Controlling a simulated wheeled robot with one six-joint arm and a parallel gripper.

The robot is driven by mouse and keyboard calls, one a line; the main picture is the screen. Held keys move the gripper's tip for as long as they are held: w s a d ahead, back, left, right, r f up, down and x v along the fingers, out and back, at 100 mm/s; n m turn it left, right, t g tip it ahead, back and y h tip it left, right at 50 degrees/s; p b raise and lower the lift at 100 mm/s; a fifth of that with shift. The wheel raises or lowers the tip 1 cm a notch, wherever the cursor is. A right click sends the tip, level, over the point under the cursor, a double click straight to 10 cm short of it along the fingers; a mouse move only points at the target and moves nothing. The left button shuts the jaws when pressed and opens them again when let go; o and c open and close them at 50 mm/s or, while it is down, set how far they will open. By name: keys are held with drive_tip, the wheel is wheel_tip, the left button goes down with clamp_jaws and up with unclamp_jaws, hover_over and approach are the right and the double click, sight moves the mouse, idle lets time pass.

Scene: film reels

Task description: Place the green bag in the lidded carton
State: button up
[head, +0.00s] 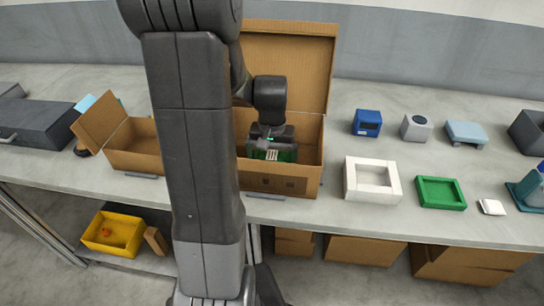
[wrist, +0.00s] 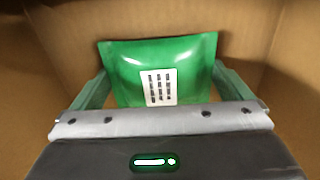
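The green bag (wrist: 190,70) has a white printed label and fills the middle of the wrist view. It also shows in the head view (head: 287,156), low inside the lidded carton (head: 275,183). The carton is brown cardboard, with its lid (head: 300,60) standing open at the back. My gripper (head: 270,148) reaches down into the carton. In the wrist view, its two fingers (wrist: 160,85) lie against both sides of the bag, with no clear gap. The bag's underside is hidden, so I cannot tell whether it touches the carton floor.
A smaller open carton (head: 133,145) stands to the left, partly behind my arm. A white frame-like box (head: 371,197), a green tray (head: 440,202) and a blue box (head: 367,122) stand to the right. A yellow bin (head: 112,247) sits below the table.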

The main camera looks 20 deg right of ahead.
sight(272, 156)
wheel_tip(272, 156, up, 12)
drive_tip(key=p, duration=0.1)
drive_tip(key=shift+r, duration=0.2)
idle(0.4)
wheel_tip(272, 156, down, 12)
drive_tip(key=shift+r+b, duration=0.1)
drive_tip(key=shift+b, duration=0.3)
drive_tip(key=shift+r, duration=1.65)
drive_tip(key=shift+f, duration=0.15)
